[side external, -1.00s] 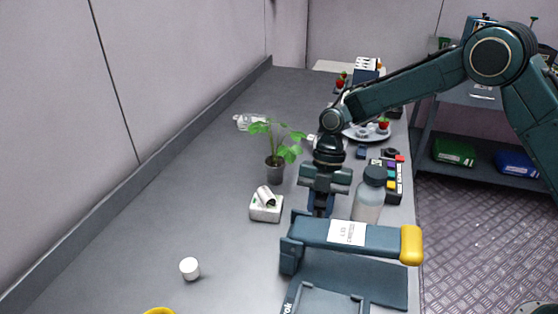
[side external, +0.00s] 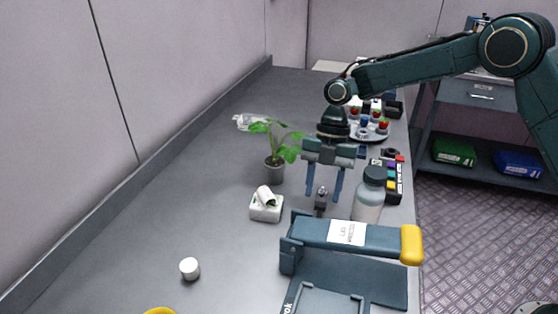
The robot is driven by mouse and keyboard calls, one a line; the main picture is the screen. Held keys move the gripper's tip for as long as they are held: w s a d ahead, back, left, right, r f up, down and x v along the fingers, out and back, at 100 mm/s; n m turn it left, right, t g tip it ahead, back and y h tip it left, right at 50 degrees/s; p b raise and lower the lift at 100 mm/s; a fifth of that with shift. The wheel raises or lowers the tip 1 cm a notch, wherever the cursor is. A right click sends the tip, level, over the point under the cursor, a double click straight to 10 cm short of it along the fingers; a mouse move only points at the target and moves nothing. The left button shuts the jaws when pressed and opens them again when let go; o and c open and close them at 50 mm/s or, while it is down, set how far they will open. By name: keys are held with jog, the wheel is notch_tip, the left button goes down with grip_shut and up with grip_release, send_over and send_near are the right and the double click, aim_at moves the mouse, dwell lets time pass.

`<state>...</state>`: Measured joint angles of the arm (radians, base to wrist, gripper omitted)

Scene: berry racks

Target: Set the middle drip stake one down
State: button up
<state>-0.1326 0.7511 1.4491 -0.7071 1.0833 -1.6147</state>
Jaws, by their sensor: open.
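My gripper (side external: 322,190) is open, its two blue fingers pointing down and spread apart above the bench. A small dark grey upright piece (side external: 321,202) shows between and just below the fingertips. It may be the drip stake, but it is too small to tell. Its lower end is hidden behind the dark device with the yellow-ended handle. I cannot make out any other drip stakes or which one is the middle one.
A potted seedling (side external: 274,168) and a white box with a roll (side external: 266,208) stand left of my gripper. A capped bottle (side external: 369,197) is close on the right. The yellow-ended device (side external: 345,234) is in front. The left bench is mostly clear.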

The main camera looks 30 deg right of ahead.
jog(key=v, duration=0.6)
jog(key=shift+r, duration=0.3)
jog(key=shift+d, duration=0.15)
dwell(0.5)
jog(key=s+d+r+m+t, duration=0.2)
jog(key=s+r+m, duration=0.4)
jog(key=r+m, duration=0.1)
jog(key=s+d+r+m+t, duration=0.3)
jog(key=s+r+m, duration=0.3)
jog(key=s+r, duration=0.1)
jog(key=s+d+f+m+t+h, duration=0.1)
jog(key=s+d+m+t, duration=0.1)
jog(key=s+d+m, duration=0.2)
jog(key=s+d+f+m+t+h, duration=0.1)
jog(key=s+d+m, duration=0.4)
jog(key=s+m, duration=0.5)
jog(key=s+h, duration=0.1)
jog(key=s, duration=0.2)
jog(key=shift+s+d+f+t, duration=0.2)
jog(key=shift+d+f+t, duration=0.05)
jog(key=shift+f+t, duration=0.15)
